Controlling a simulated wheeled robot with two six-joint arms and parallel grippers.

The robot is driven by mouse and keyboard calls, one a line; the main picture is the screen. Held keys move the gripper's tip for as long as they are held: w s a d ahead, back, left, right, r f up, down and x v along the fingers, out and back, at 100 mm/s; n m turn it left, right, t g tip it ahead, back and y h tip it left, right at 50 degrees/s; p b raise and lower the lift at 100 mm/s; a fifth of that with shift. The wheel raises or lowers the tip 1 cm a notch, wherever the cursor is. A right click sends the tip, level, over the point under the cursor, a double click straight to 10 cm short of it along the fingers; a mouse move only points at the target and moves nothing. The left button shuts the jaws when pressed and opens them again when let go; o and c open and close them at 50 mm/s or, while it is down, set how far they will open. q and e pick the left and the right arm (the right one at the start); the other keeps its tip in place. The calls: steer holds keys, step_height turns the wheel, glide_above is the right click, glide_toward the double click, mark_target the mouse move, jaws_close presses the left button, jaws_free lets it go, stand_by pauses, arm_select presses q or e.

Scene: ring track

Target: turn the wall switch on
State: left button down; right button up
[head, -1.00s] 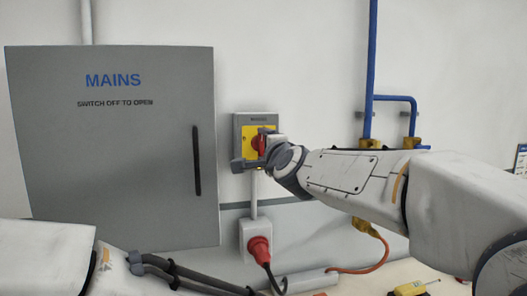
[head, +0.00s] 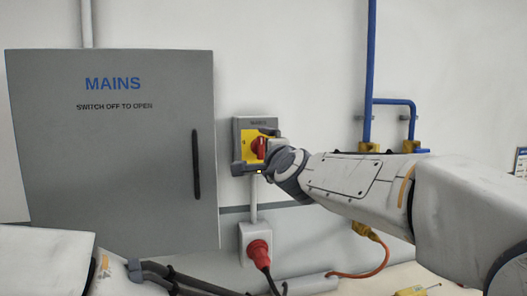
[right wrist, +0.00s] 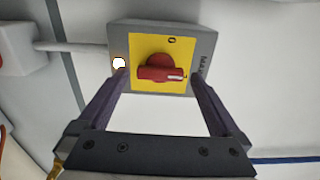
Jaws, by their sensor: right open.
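The wall switch (head: 239,127) is a grey box with a yellow plate and a red rotary knob (head: 260,146), right of the grey MAINS cabinet. In the right wrist view the knob (right wrist: 160,72) has its white-marked end pointing right, away from the 0 mark at the plate's top. A small lamp (right wrist: 119,63) on the box glows; it also shows in the head view (head: 259,172). My right gripper (right wrist: 158,80) is open, one finger on each side of the knob, close to the switch face. Whether the fingers touch it I cannot tell. My left gripper is out of view.
The MAINS cabinet (head: 110,180) stands left of the switch, with a dark vertical handle. Below is a socket (head: 245,236) with a red plug (head: 259,251) and cable. Blue pipes (head: 371,75) with yellow fittings run down the wall at right.

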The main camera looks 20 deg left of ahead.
steer(key=b+v, duration=0.1)
steer(key=v, duration=0.9)
steer(key=shift+b, duration=0.3)
